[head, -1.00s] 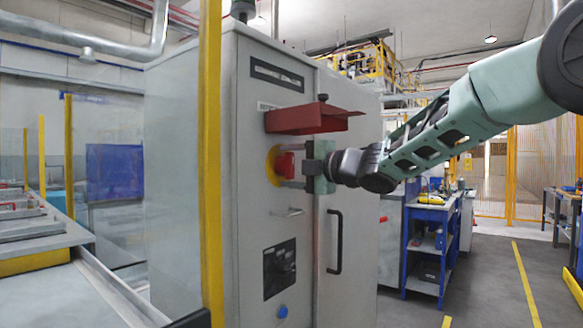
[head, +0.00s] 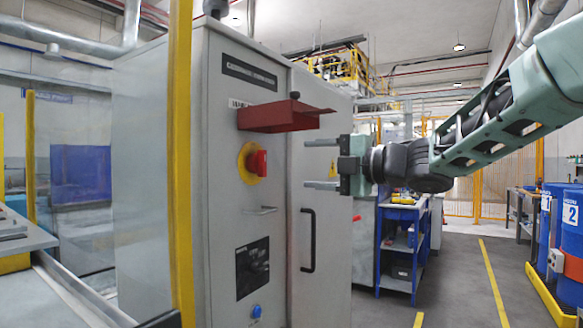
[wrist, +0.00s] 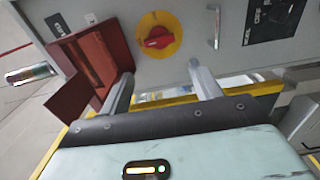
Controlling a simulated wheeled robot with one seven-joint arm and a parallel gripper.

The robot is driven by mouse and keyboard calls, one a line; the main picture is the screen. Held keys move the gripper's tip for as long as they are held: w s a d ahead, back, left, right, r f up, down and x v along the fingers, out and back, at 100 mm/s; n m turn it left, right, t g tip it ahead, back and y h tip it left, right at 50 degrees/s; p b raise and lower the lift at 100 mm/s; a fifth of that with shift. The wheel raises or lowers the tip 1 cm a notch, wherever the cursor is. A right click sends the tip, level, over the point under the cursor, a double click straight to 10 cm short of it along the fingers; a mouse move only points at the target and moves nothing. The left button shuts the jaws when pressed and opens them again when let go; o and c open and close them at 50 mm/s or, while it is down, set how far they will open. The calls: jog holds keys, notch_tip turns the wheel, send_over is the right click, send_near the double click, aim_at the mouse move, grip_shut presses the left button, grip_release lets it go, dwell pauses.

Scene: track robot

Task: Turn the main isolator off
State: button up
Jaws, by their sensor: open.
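The main isolator is a red rotary handle (head: 257,163) on a yellow round plate (head: 246,163), on the grey cabinet's front under a red hood (head: 285,116). In the wrist view the red handle (wrist: 158,38) sits on its yellow plate (wrist: 174,24), above and between the finger directions, with the handle lying roughly across the picture. My gripper (head: 321,169) is open and empty. It is to the right of the handle and apart from it, its fingers pointing at the cabinet. The gripper also shows in the wrist view (wrist: 160,86).
The red hood (wrist: 85,66) juts out close to my left finger in the wrist view. A metal handle (head: 262,210), a black panel (head: 252,268) and a blue button (head: 257,311) lie below the isolator. A yellow post (head: 180,170) stands left. Blue drums (head: 568,235) stand right.

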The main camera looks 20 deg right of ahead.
jog(key=v, duration=0.3)
jog(key=shift+s+d, duration=0.2)
jog(key=shift+s, duration=0.15)
jog(key=s+a+f+m+g+h+p, duration=0.35)
jog(key=a+f+m+h+p, duration=0.3)
jog(key=a+f+m, duration=0.65)
jog(key=s+a+f+m+g+h+p, duration=0.1)
jog(key=s+f+g, duration=0.4)
jog(key=s, duration=0.7)
jog(key=s+a+f+m+g+h+p, duration=0.1)
jog(key=s+f+g, duration=0.5)
jog(key=s, duration=0.6)
jog(key=a+f+m+h, duration=0.1)
jog(key=m, duration=0.1)
jog(key=shift+s+m+p, duration=0.3)
jog(key=shift+s+p, duration=0.05)
jog(key=shift+p, duration=0.05)
